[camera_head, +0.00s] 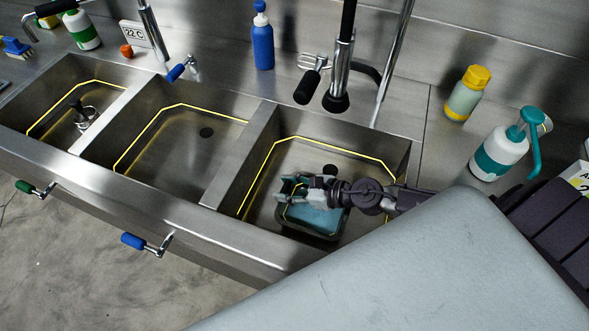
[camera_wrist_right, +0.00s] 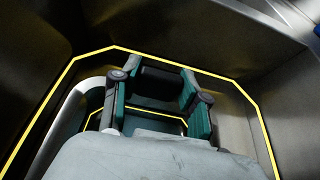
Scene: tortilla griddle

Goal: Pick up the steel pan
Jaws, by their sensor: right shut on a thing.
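The steel pan (camera_head: 322,234) is a small rectangular pan with rounded corners and a bluish inside. It is in the right-hand sink basin, partly covered by my right gripper. My right gripper (camera_head: 284,190) reaches in from the right, over the pan, and is shut on it. In the wrist view, the right gripper's teal-padded fingers (camera_wrist_right: 158,88) stand apart, with a dark part between them. The pan's pale rim (camera_wrist_right: 72,117) shows left of the fingers there. The exact contact is hard to see. My left gripper is not in view.
Steel walls of the right basin (camera_head: 372,150) stand close around the gripper. The middle basin (camera_head: 180,150) is empty; a drain fitting (camera_head: 82,115) stands in the left one. A faucet (camera_head: 338,95) hangs behind the right basin. A pump bottle (camera_head: 497,150) and yellow-capped bottle (camera_head: 465,97) stand right.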

